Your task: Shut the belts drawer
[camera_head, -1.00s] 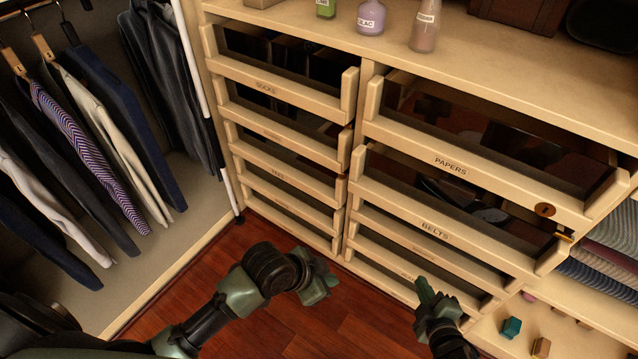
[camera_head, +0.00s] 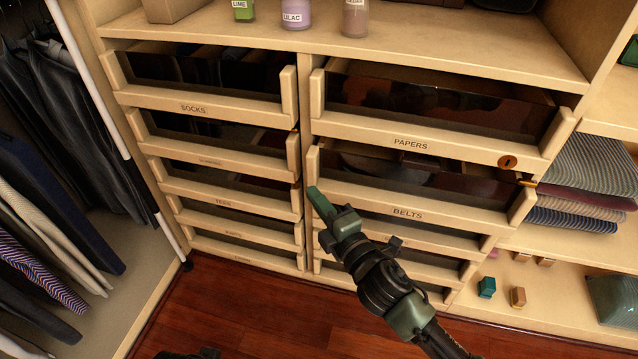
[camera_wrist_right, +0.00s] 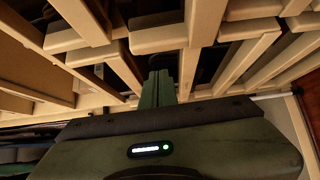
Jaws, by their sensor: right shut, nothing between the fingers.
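The belts drawer (camera_head: 375,207) is in the right-hand column, directly below the papers drawer (camera_head: 385,139). It has a pale wooden front with a raised post at each end and a BELTS label. Dark contents show above its low front; how far it stands out is hard to judge. My right gripper (camera_head: 317,196) is shut and empty, with green fingertips at the drawer's left end post. I cannot tell if they touch. In the right wrist view the shut fingers (camera_wrist_right: 158,88) point up among drawer corners.
A left column of drawers, with the socks drawer (camera_head: 200,109) on top, stands beside the post. Bottles such as the lilac one (camera_head: 297,14) stand on the top above. Folded clothes (camera_head: 590,185) lie on a shelf at right. Wooden floor (camera_head: 270,310) in front is clear.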

